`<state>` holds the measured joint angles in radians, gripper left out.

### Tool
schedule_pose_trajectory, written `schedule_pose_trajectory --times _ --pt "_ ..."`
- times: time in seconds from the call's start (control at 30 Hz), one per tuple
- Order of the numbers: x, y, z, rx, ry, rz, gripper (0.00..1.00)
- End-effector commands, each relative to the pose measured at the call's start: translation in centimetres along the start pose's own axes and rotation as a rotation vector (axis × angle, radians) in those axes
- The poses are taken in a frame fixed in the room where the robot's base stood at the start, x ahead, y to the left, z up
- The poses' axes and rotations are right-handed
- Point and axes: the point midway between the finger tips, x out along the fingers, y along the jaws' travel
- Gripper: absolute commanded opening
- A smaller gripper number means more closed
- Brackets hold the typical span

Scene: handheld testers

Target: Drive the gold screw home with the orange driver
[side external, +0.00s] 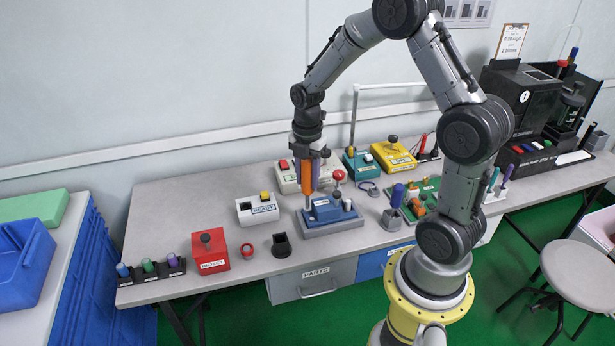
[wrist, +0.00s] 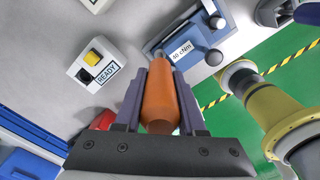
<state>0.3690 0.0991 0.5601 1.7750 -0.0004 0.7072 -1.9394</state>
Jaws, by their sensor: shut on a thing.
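My gripper (wrist: 160,82) is shut on the orange driver (wrist: 160,100), whose thick handle sits between the two grey fingers. In the side external view, the driver (side external: 307,180) hangs upright below the wrist, its shaft reaching down at the left end of a blue tester (side external: 327,208) on a grey base. The tester (wrist: 184,48) carries a "60 cNm" label and grey knobs in the wrist view. The driver's tip is just at the tester's left edge; I cannot tell whether it touches. I cannot make out the gold screw; the driver hides that spot.
A white READY box (side external: 257,209) stands left of the tester. An empty black holder (side external: 282,245), a red ring (side external: 247,250) and a red REJECT box (side external: 209,251) lie in front and left. A red ball knob (side external: 339,175) rises close behind the tester. A green board (side external: 428,187) is to the right.

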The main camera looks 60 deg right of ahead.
Motion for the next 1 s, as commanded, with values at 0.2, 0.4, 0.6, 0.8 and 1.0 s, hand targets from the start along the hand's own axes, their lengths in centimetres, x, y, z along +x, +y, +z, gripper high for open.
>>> schedule_pose_trajectory --times 0.2,0.4,0.6,0.8,1.0 --pt "-0.8 0.1 0.0 0.0 -0.001 0.002 0.0" --pt "-2.3 0.1 0.0 0.0 -0.001 0.003 0.0" --pt "-3.8 0.1 0.0 0.0 -0.001 0.004 0.0" --pt "-5.2 0.1 0.0 0.0 -0.001 0.003 0.0" --pt "-6.0 0.0 0.0 0.0 -0.001 0.001 0.0"
